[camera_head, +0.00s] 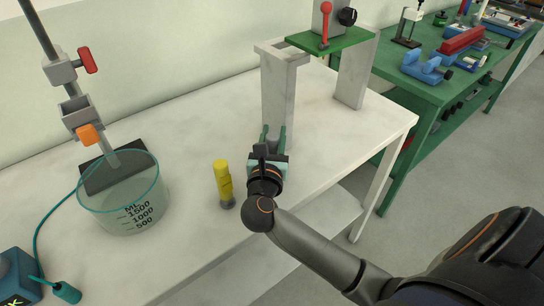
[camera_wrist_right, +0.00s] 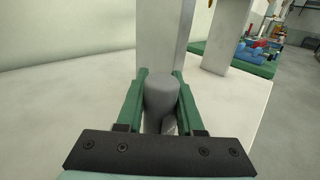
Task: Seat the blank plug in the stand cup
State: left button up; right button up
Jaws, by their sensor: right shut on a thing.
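My right gripper (camera_head: 273,132) is over the table, in front of a white upright leg. In the wrist view its two green fingers (camera_wrist_right: 162,88) are closed on the sides of a plain grey cylinder (camera_wrist_right: 162,93), which I take to be the blank plug. The cylinder looks about upright; its lower end is partly hidden by the gripper. In the head view the gripper and wrist hide it. A yellow stepped piece (camera_head: 223,180) with a dark grey foot stands on the table left of the gripper. I cannot make out the stand cup for certain. My left gripper is out of view.
A white stand (camera_head: 284,95) with a green top plate (camera_head: 330,41) and red lever rises just behind the gripper. A glass beaker (camera_head: 124,195) stands at left beside a clamp rod. A green bench (camera_head: 430,100) is beyond.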

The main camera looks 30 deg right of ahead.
grip_shut()
